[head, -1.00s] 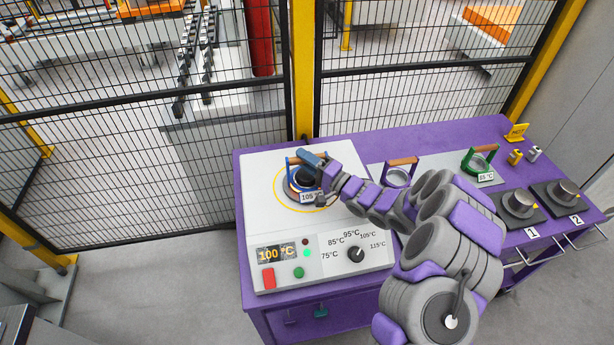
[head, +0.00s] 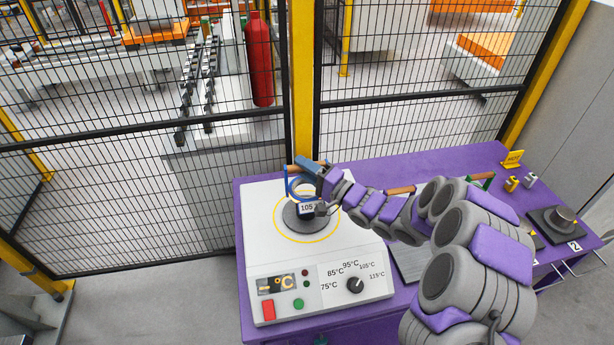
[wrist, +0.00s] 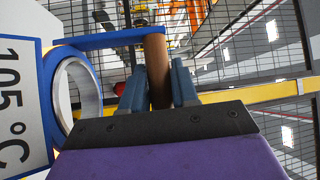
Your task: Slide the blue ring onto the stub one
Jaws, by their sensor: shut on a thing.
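The blue ring (head: 291,188) hangs from its wooden-handled blue bracket, with a white 105 °C tag, above the heater's dark round plate (head: 303,224). My gripper (head: 310,167) is shut on the wooden handle. In the wrist view, my gripper's fingers (wrist: 158,88) stand either side of the brown handle (wrist: 158,70), and the blue ring (wrist: 53,78) with its bright metal bore shows at the left beside the tag. Stub one is mostly hidden behind my arm; only a corner of its dark base and label show at the right.
Stub two (head: 562,219) stands on its dark base at the table's right. The heater box (head: 262,205) has a knob and buttons. Other handled rings are largely covered by my arm. A yellow HOT sign (head: 512,158) stands at the back right. A mesh fence (head: 220,150) runs behind the table.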

